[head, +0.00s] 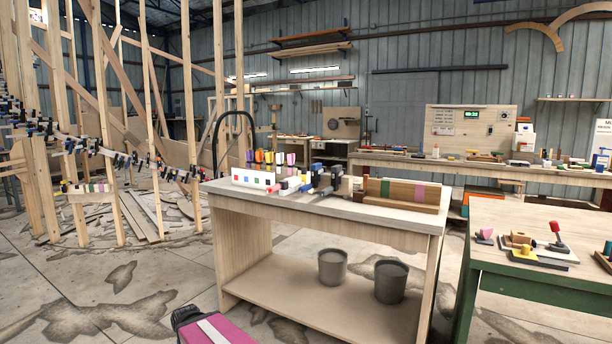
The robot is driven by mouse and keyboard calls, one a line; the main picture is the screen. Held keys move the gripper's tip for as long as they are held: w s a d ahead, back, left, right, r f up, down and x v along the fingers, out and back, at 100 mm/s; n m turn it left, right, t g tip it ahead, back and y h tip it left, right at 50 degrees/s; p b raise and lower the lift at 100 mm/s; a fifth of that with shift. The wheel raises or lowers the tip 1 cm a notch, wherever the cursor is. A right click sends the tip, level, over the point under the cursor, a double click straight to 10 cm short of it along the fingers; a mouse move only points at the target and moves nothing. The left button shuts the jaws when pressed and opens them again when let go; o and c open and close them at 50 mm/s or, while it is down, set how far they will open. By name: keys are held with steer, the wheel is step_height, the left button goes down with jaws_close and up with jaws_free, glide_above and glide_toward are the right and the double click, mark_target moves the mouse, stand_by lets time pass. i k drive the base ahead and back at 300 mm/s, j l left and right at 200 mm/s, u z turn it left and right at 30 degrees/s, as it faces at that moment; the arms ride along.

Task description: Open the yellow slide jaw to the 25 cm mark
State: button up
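No yellow slide jaw or centimetre mark can be made out for certain at this distance. A white rack (252,179) with coloured squares stands at the left of the wooden workbench (330,207). Dark clamps (318,180) lie to the right of the rack, partly overlapping. My gripper's fingers do not show. A pink, white and black part at the bottom edge may belong to my arm.
A wooden block with coloured bands (402,193) lies on the bench's right end. Two grey buckets (332,267) stand on its lower shelf. A green-framed table (545,275) with small tools is at the right. Timber framing fills the left. Stained floor (110,290) is open in front.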

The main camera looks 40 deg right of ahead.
mark_target(303, 175)
steer(key=k+z, duration=0.1)
steer(key=z, duration=0.3)
steer(key=k+j+z, duration=0.1)
steer(key=z, duration=0.3)
steer(key=k+z, duration=0.1)
steer(key=z, duration=0.3)
